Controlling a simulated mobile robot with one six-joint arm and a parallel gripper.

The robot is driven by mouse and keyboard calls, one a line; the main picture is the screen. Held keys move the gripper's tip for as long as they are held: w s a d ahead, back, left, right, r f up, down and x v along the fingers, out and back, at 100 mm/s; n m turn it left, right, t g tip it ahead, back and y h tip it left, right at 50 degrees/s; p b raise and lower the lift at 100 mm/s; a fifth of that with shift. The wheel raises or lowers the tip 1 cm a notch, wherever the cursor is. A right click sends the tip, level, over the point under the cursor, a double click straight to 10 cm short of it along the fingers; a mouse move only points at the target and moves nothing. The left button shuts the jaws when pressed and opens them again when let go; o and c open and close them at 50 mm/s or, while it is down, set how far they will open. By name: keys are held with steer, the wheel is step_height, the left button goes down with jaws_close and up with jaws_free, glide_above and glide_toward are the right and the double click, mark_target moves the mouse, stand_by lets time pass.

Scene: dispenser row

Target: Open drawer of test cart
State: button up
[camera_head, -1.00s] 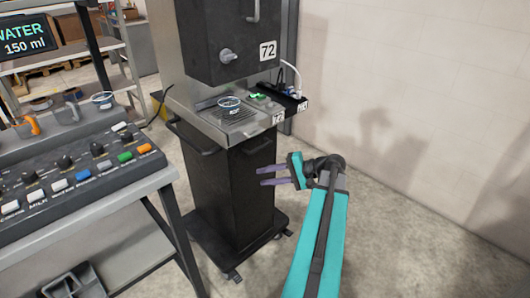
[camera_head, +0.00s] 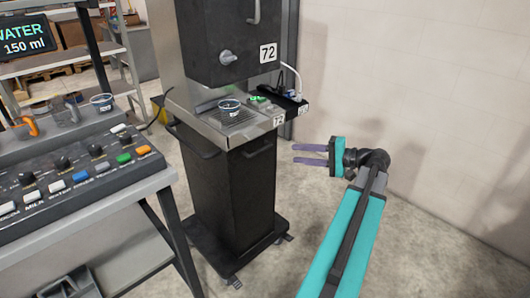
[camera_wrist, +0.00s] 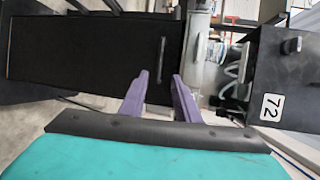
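The test cart (camera_head: 238,195) is a dark cabinet on casters with a metal top, standing in the middle of the head view. A dark bar handle (camera_head: 258,150) sits high on its right-hand face, and the drawer looks closed. The wrist view shows the cart's dark front (camera_wrist: 85,50) turned sideways, with the handle (camera_wrist: 162,58) ahead of the fingers. My gripper (camera_head: 310,154) is to the right of the handle, apart from it. Its two purple fingers are spread and nothing is between them; they also show in the wrist view (camera_wrist: 160,85).
A dark unit labelled 72 (camera_head: 225,40) is above. A control panel table (camera_head: 80,185) with buttons stands at left. A pale wall (camera_head: 430,90) is at right. Floor right of the cart is clear.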

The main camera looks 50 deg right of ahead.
steer(key=x, duration=1.3)
steer(key=shift+w+f, duration=0.15)
steer(key=shift+w, duration=0.2)
steer(key=shift+a, duration=0.15)
